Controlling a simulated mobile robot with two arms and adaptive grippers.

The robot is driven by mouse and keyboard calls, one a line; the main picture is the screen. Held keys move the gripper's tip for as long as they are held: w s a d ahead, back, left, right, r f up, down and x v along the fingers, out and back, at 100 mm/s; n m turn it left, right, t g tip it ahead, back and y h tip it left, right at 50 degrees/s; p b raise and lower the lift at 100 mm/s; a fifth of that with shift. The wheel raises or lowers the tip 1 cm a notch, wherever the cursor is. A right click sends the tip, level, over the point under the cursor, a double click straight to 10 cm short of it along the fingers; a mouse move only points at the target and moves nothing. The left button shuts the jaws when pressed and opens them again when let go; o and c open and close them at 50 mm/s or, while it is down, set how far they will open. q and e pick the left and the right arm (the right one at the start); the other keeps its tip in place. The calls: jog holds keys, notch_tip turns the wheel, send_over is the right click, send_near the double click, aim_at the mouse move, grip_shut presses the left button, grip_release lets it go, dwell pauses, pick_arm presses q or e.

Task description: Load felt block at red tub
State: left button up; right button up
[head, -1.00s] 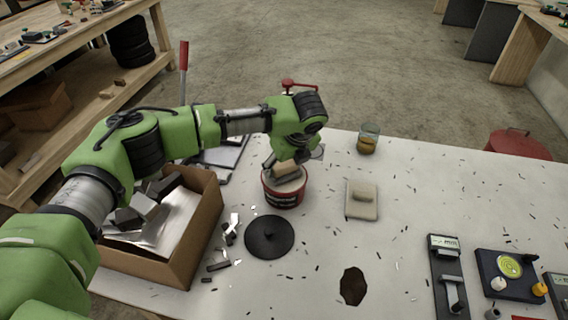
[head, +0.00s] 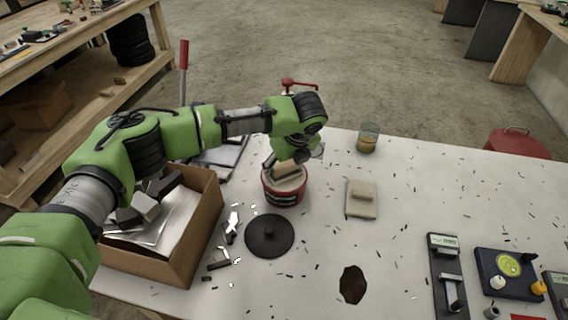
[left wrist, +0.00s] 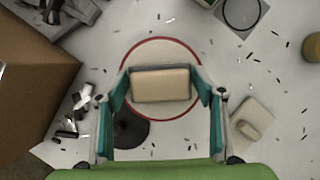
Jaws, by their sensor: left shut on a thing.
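The red tub (head: 284,198) stands on the white table, open, with pale contents inside its rim. The tan felt block (head: 287,168) is at the tub's mouth. My left gripper (head: 286,164) points down over the tub and is shut on the felt block. In the left wrist view the felt block (left wrist: 161,84) lies between the two teal fingers of the left gripper (left wrist: 161,90). The red rim of the tub (left wrist: 160,39) circles it there. I cannot tell whether the block touches the contents. My right gripper is not in view.
A round black lid (head: 269,236) lies in front of the tub. A cardboard box (head: 178,262) of metal scraps stands at left. A pale pad (head: 361,207) and a glass jar (head: 367,139) are to the right. Small shavings litter the table.

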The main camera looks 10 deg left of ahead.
pick_arm(q)
jog(key=shift+s+f+p, duration=0.2)
jog(key=shift+f+p, duration=0.05)
jog(key=shift+p, duration=0.15)
dwell(1.4)
jog(key=r+p, duration=0.3)
jog(key=p, duration=0.1)
jog(key=r+p, duration=0.4)
jog(key=shift+w+r, duration=0.2)
jog(key=shift+r, duration=0.05)
jog(key=shift+f, duration=0.1)
dwell(0.5)
dwell(0.3)
